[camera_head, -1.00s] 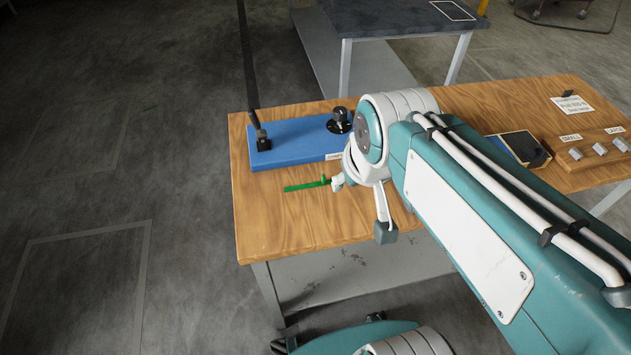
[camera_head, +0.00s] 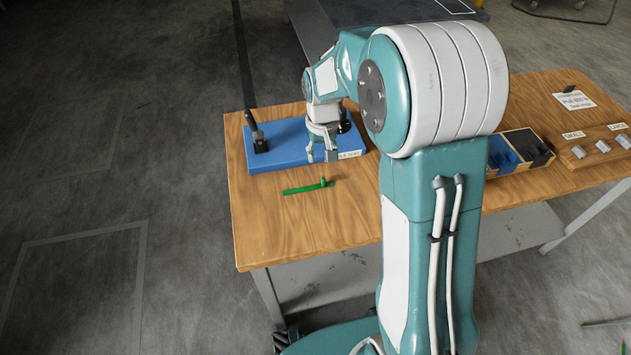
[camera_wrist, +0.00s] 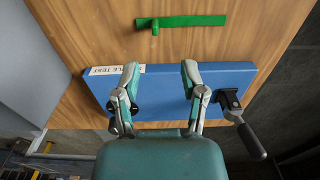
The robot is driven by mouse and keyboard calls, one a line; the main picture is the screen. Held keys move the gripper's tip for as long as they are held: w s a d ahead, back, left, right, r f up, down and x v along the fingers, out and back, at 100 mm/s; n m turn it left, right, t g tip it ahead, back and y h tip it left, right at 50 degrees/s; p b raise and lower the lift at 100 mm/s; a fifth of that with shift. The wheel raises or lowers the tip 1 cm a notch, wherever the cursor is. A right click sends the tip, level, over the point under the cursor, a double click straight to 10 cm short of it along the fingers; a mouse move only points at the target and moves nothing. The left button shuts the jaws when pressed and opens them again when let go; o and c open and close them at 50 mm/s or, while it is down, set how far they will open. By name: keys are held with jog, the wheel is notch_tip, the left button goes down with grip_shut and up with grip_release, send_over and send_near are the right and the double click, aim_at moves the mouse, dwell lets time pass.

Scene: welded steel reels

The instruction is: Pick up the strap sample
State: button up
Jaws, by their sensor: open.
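The strap sample (camera_head: 307,188) is a thin green strip with a short raised tab, lying flat on the wooden table. In the wrist view the strap sample (camera_wrist: 196,21) lies near the top, beyond my fingertips and apart from them. My gripper (camera_head: 321,158) is open and empty, above the front edge of the blue fixture, a little behind the strap. In the wrist view my gripper (camera_wrist: 160,70) shows both fingers spread wide with nothing between them. No part of the strap is hidden.
The blue fixture (camera_head: 285,136), with a black lever (camera_head: 254,128) at its left, stands just behind the strap. A divided bin (camera_head: 518,152) and a board with small metal blocks (camera_head: 597,147) lie at the right. The table's front left is clear (camera_head: 280,228).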

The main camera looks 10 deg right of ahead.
aim_at(323, 178)
notch_tip(323, 178, down, 6)
jog(key=shift+w+f, duration=0.1)
jog(key=shift+w, duration=0.05)
jog(key=f, duration=0.5)
jog(key=shift+w+d+f, duration=0.1)
jog(key=shift+w+d, duration=0.1)
jog(key=shift+d, duration=0.15)
grip_shut()
